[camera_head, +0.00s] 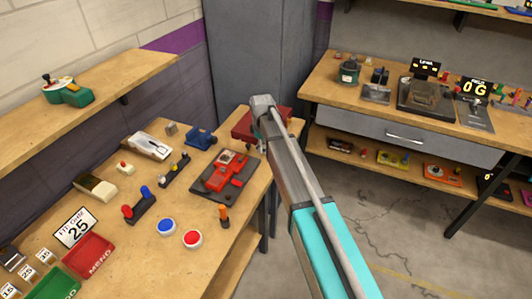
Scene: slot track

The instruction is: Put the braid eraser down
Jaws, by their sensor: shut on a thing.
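My arm reaches from the lower right to the far right corner of the left workbench (215,265). My gripper (259,130) is at the far end of the arm, small and mostly hidden by it, beside a red box (243,126). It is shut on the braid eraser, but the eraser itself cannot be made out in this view. I cannot tell how high the gripper is above the bench.
A red device on a dark plate (226,177), a blue clamp-like piece (200,137) and an orange-handled tool (224,215) stand near the gripper. Red (90,256) and green (57,284) trays are at lower left. A grey cabinet (258,55) stands behind. Some bare wood shows along the bench's front edge.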

